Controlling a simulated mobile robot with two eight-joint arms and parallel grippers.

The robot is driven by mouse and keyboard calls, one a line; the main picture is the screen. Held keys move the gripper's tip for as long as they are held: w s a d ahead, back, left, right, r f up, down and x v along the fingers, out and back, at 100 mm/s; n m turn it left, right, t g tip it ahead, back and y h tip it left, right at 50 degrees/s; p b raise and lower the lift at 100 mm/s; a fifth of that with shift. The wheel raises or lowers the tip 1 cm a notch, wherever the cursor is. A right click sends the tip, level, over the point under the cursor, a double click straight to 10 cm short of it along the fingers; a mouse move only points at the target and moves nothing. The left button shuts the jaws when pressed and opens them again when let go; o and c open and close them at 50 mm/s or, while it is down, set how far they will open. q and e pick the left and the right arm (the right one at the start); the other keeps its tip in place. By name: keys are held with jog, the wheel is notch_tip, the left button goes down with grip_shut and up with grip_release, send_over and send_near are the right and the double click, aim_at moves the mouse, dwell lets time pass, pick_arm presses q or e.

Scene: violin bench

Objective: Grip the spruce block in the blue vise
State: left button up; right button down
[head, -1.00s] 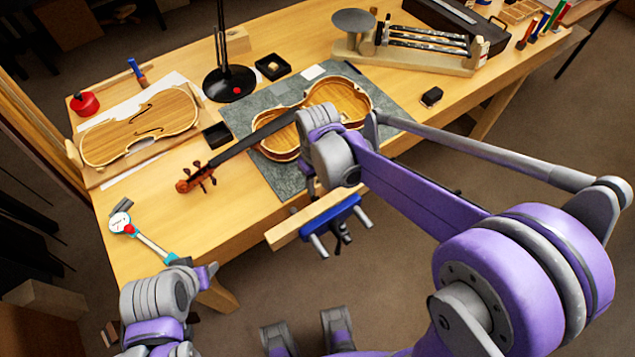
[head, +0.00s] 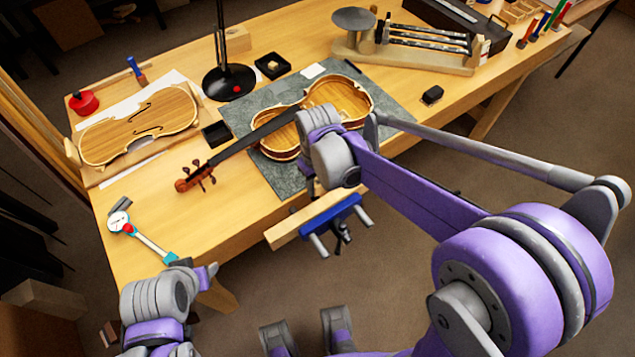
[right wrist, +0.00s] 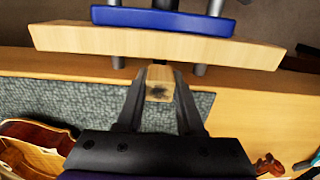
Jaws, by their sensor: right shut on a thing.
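The spruce block (right wrist: 159,84) is small and pale, with a dark mark on the end facing the right wrist camera. My right gripper (right wrist: 158,77) is shut on it, one dark finger on each side. The block shows just beside the wooden jaw board of the blue vise (right wrist: 160,20); I cannot tell whether it is in the gap or above it. In the head view the blue vise (head: 333,217) is at the bench's front edge, and my right arm hides the block. My left gripper (head: 205,275) is at the lower left, its fingers unclear.
A violin body with its neck (head: 285,120) lies on the grey mat (head: 395,125) close behind the vise. A dial gauge with a teal handle (head: 150,245) lies near my left gripper. A lamp base (head: 229,84) stands farther back. The bench's right front is mostly clear.

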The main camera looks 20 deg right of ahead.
aim_at(317, 192)
jog(key=shift+f+b, duration=1.25)
jog(key=shift+f, duration=0.55)
jog(key=shift+c, duration=2.3)
grip_release()
jog(key=shift+r, duration=0.1)
notch_tip(317, 192, up, 11)
jog(key=shift+f+p, duration=0.15)
jog(key=shift+p, duration=0.65)
